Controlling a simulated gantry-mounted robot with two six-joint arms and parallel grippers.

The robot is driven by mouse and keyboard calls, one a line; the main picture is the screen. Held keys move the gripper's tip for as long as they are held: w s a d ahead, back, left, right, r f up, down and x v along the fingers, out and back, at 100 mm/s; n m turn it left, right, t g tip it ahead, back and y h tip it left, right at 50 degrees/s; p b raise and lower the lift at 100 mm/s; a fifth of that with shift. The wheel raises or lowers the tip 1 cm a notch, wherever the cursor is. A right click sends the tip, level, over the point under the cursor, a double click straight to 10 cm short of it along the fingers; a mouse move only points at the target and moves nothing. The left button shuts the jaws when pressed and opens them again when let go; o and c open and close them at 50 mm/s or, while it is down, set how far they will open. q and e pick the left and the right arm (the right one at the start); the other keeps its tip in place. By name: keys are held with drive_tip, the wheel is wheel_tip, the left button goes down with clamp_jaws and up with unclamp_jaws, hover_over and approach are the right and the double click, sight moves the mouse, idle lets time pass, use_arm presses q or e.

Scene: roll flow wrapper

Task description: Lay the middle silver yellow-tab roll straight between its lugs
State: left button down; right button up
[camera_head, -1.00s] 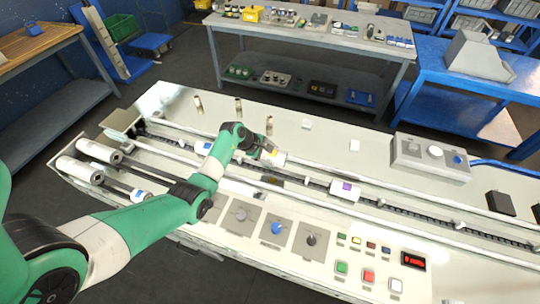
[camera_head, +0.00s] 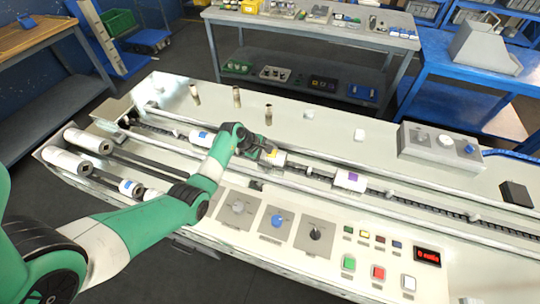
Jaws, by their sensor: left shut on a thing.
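The silver yellow-tab roll (camera_head: 278,157) is at the middle of the chain channel (camera_head: 321,173), its yellow tab facing up. My left gripper (camera_head: 266,153) is shut on its left end, reaching over from the front left. The gripper hides part of the roll, so I cannot tell whether it lies flat or exactly straight between the lugs. A small pale lug (camera_head: 308,170) shows just right of it. A purple-tab roll (camera_head: 350,181) lies further right in the channel, and a blue-tab roll (camera_head: 201,137) lies further left. My right gripper is not in view.
Several upright brass-coloured posts (camera_head: 237,97) stand behind the channel. A control panel with knobs (camera_head: 277,221) and lit buttons (camera_head: 378,272) is in front. A grey switch box (camera_head: 440,148) stands at the back right. Large white rollers (camera_head: 88,140) are at the left end.

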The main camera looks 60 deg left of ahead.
use_arm(q)
unclamp_jaws()
drive_tip(key=shift+a, duration=0.1)
drive_tip(key=shift+f, duration=0.15)
drive_tip(key=p+v, duration=0.5)
drive_tip(key=v, duration=0.7)
drive_tip(key=shift+w, duration=0.2)
